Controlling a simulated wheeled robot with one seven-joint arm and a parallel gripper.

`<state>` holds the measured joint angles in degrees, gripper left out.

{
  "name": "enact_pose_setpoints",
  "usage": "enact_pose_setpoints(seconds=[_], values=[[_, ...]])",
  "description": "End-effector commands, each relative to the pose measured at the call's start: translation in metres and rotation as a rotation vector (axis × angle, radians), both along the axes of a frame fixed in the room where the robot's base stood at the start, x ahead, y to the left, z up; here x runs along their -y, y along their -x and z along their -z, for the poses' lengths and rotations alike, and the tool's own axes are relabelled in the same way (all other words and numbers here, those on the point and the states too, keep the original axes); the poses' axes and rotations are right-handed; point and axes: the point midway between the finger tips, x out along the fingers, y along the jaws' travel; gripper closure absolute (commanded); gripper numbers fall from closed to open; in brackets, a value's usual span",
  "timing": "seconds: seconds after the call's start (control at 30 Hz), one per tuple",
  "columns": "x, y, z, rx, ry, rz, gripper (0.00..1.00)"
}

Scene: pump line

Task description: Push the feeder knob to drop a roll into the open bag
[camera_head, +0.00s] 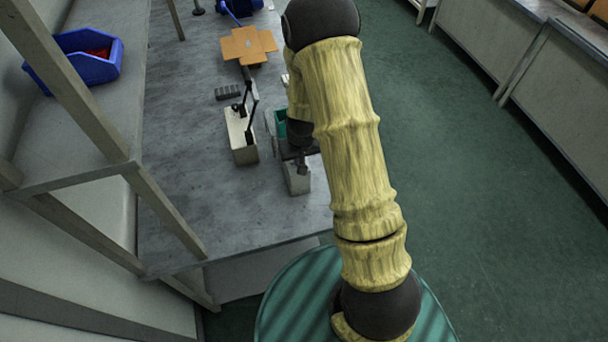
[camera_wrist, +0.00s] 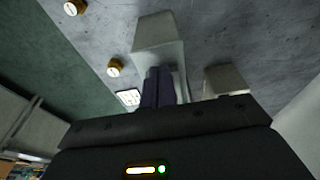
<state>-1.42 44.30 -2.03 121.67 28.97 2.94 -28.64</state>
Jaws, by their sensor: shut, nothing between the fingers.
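My gripper (camera_wrist: 160,74) is shut and empty. In the wrist view its dark fingers stand in front of a pale block-shaped body (camera_wrist: 158,32); I cannot tell whether they touch it. In the head view my gripper (camera_head: 301,164) is low over the bench, at a pale block (camera_head: 298,182) partly hidden under it. A pale unit with black levers (camera_head: 240,140) stands just left of it. A green container (camera_head: 280,122) shows partly behind my arm. I cannot make out the feeder knob, a roll or the open bag for certain.
The grey bench (camera_head: 185,160) has an unfolded cardboard box (camera_head: 248,45) farther back and a small dark block (camera_head: 228,92). A blue bin (camera_head: 75,62) with red contents sits on the left shelf, behind frame posts. Green floor (camera_head: 460,180) is free on the right.

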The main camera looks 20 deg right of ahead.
Motion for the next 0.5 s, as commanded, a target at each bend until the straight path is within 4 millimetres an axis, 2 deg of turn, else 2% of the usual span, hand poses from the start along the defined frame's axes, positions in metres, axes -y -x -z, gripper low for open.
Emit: enact_pose_setpoints(seconds=[0.5], values=[[0.0,0.025,0.001,-0.001,-0.001,0.0,1.0]])
